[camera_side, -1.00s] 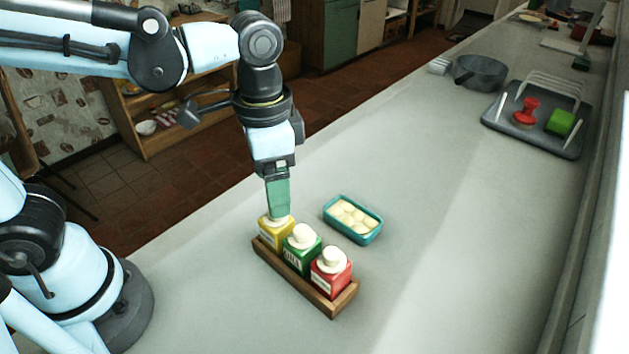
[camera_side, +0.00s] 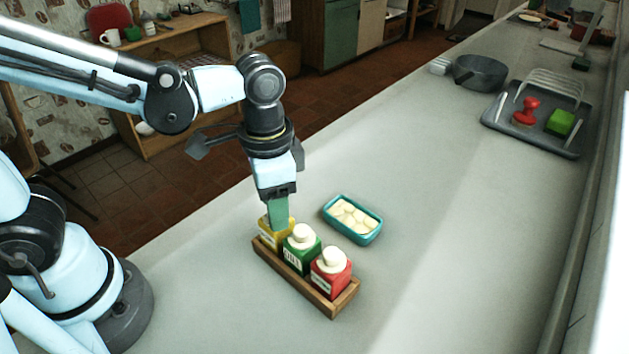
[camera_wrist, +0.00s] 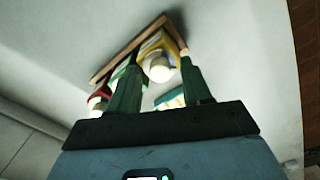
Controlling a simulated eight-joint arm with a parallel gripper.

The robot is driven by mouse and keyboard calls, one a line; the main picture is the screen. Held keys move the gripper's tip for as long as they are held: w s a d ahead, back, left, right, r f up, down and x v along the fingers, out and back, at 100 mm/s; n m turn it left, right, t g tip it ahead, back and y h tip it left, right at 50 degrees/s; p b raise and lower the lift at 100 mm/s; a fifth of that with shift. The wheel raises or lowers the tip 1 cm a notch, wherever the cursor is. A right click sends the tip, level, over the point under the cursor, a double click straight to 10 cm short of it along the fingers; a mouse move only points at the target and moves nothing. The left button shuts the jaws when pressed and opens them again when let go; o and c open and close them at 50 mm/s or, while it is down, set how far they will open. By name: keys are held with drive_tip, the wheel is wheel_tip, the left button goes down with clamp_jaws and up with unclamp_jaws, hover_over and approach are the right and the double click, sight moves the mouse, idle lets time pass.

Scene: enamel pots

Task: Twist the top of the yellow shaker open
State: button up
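The yellow shaker (camera_side: 277,241) stands upright at the far left end of a wooden rack (camera_side: 322,300), beside a green shaker (camera_side: 303,255) and a red shaker (camera_side: 331,279), both with white tops. My gripper (camera_side: 281,222) points down over the yellow shaker, and its green fingers hide that shaker's top in the side view. In the wrist view my gripper (camera_wrist: 159,66) has its fingers apart, with the white top (camera_wrist: 160,72) of the yellow shaker (camera_wrist: 158,46) showing between them. I cannot tell whether either finger touches the top.
A teal dish (camera_side: 353,219) of pale round pieces stands close behind the rack. A grey pan (camera_side: 479,73) and a drying rack tray (camera_side: 530,140) with red and green items are farther back. The grey counter right of the shakers is clear.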

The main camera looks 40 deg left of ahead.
drive_tip(key=c, duration=0.6)
drive_tip(key=shift+c, duration=0.2)
drive_tip(key=n, duration=0.4)
drive_tip(key=shift+n, duration=1.5)
drive_tip(key=n, duration=0.2)
drive_tip(key=shift+n, duration=0.4)
drive_tip(key=n, duration=0.4)
